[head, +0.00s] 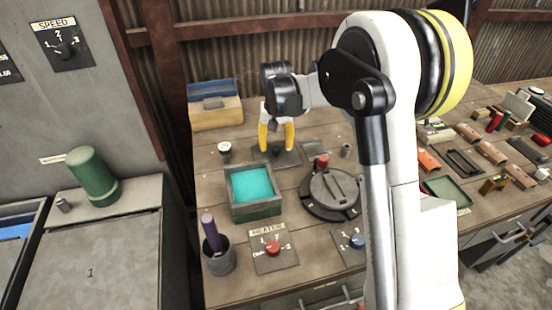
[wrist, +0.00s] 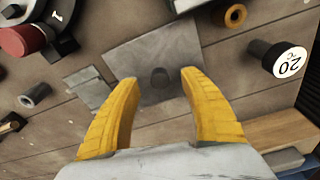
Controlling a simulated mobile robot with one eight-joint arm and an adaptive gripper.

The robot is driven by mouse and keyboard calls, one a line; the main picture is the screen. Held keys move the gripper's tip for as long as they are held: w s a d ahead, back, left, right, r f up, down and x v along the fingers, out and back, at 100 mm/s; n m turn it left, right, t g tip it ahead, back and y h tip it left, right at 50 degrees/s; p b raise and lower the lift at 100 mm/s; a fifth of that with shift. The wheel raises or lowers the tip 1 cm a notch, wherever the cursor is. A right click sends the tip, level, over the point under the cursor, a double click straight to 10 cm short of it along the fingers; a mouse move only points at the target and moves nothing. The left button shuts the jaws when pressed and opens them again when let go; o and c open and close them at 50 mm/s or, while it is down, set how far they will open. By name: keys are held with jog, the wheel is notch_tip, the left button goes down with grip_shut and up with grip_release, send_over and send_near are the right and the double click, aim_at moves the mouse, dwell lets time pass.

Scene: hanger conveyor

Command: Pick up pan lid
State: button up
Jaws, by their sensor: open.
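A flat grey square plate (head: 290,158) with a dark round knob in its middle lies on the wooden table; it looks like the pan lid. In the wrist view the plate (wrist: 190,45) sits ahead of the fingers, with the knob (wrist: 160,78) between the two tips. My gripper (head: 277,148) has two yellow fingers, spread and pointing down over the plate. The fingers also show in the wrist view (wrist: 159,76), with nothing held. Whether the tips touch the plate I cannot tell.
A green square tub (head: 233,212) with turquoise contents stands in front. A dark round device (head: 318,207) with a red knob is to the right. A small black piece marked 20 (wrist: 287,64) is close by. A wooden box (head: 215,115) stands behind.

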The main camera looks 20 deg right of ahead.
aim_at(276, 149)
jog(key=f, duration=0.1)
jog(key=f+b, duration=0.1)
jog(key=f, duration=0.1)
jog(key=shift+w+f, duration=0.1)
jog(key=shift+w, duration=0.2)
jog(key=shift+c, duration=0.2)
grip_shut()
jog(key=shift+r, duration=0.2)
